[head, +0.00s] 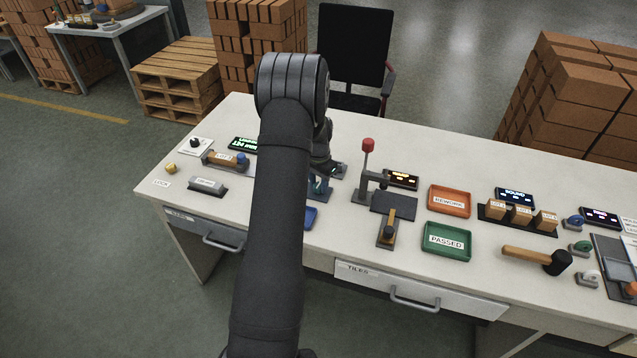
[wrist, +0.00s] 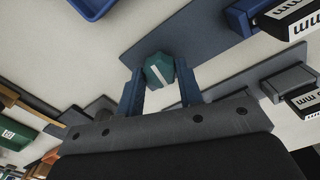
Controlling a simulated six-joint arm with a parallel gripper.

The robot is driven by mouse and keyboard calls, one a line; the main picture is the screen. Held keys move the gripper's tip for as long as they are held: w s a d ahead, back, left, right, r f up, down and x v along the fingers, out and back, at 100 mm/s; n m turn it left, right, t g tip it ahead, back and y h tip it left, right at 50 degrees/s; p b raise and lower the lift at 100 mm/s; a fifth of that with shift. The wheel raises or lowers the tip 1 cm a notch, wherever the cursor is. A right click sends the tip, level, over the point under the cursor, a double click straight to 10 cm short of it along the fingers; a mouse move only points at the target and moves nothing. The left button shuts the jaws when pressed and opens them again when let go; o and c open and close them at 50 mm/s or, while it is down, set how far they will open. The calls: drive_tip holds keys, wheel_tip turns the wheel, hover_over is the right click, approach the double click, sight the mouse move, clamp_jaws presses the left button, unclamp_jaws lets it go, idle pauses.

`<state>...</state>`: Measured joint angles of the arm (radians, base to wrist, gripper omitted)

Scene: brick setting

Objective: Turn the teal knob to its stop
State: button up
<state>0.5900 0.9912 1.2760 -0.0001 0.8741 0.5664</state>
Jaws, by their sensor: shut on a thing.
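The teal knob (wrist: 159,69) has a white line across its face and sits on a flat grey-blue plate (wrist: 212,72). My gripper (wrist: 158,80) has its two blue-grey fingers on either side of the knob, shut on it, in the wrist view. The white line lies at a slant between the fingers. In the head view the knob and gripper are mostly hidden behind my own arm; only a bit of teal (head: 318,186) shows beside it. The knob's stop cannot be made out.
A blue tray (head: 310,217) lies just in front of the knob. To the right stand a lever press with a red knob (head: 368,145), an orange tray (head: 450,200), a green tray (head: 447,241) and a mallet (head: 540,258). A stamp-like block (head: 225,159) is at left.

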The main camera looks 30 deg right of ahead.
idle(0.4)
drive_tip(key=o, duration=1)
drive_tip(key=shift+c, duration=0.2)
wheel_tip(320, 180, up, 17)
drive_tip(key=shift+r, duration=0.2)
wheel_tip(320, 180, down, 18)
drive_tip(key=shift+r, duration=0.25)
